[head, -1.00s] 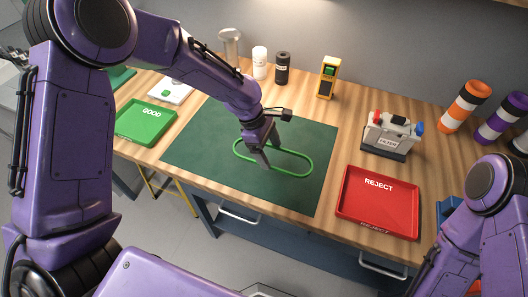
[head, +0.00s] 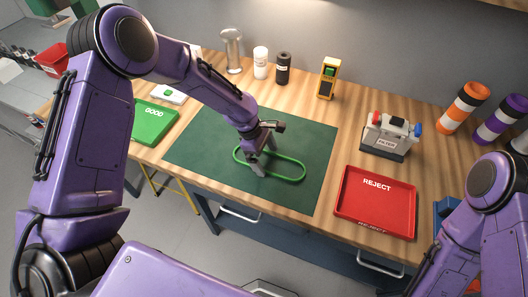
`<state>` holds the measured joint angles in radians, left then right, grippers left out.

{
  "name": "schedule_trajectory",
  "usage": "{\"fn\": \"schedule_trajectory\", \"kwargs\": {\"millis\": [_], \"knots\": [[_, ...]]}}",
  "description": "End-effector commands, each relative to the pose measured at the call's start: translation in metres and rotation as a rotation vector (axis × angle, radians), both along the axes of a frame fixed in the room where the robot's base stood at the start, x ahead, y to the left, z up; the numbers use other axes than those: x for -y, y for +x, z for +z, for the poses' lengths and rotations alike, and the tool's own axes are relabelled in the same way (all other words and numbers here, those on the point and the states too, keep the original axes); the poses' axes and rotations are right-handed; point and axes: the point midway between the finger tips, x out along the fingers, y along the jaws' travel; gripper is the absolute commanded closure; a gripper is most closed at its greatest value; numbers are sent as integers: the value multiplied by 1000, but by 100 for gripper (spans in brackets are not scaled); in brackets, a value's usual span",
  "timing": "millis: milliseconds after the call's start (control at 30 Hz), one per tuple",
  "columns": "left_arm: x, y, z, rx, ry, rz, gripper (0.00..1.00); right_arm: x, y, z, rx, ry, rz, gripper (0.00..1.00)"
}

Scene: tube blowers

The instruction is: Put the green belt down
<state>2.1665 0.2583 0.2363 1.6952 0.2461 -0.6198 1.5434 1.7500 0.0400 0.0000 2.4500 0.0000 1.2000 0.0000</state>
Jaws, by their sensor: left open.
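The green belt (head: 290,180), a long thin closed loop, lies on the dark green mat (head: 210,150) in the middle of the bench. My left gripper (head: 257,170) points down at the left part of the loop. Its jaws are open, with the fingertips low by the belt. The gripper hides part of the belt's left half, and I cannot tell whether a finger touches it. Only part of my right arm shows at the right edge; its gripper is out of the picture.
A red REJECT tray (head: 349,208) lies right of the mat, a green GOOD tray (head: 152,124) to its left. A grey filter unit (head: 386,137) stands behind the red tray. A yellow tester (head: 328,78), black bottle (head: 283,68) and white bottle (head: 260,63) stand behind the mat.

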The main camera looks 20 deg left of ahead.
Motion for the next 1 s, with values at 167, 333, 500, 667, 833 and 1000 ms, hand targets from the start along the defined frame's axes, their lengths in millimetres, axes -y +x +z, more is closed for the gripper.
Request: {"fn": "schedule_trajectory", "kwargs": {"millis": [167, 333, 500, 667, 833, 1000], "knots": [[-11, 2, 26, 7, 0, 1, 0, 0, 0, -10, 0, 0, 0, 57], [-28, 3, 68, 8, 0, 1, 0, 0, 0, -19, 0, 0, 0, 57], [-40, 3, 99, 4, -1, 1, 0, 0, 0, -22, 0, 0, 0, 57], [-45, 2, 110, 1, 0, 0, 0, 0, 0, -23, 0, 0, 0, 57], [-45, 2, 111, 1, 0, 0, 0, 0, 0, -23, 0, 0, 0, 57], [-45, 2, 111, 0, 0, -1, 0, 0, 0, -23, 0, 0, 0, 57]]}}
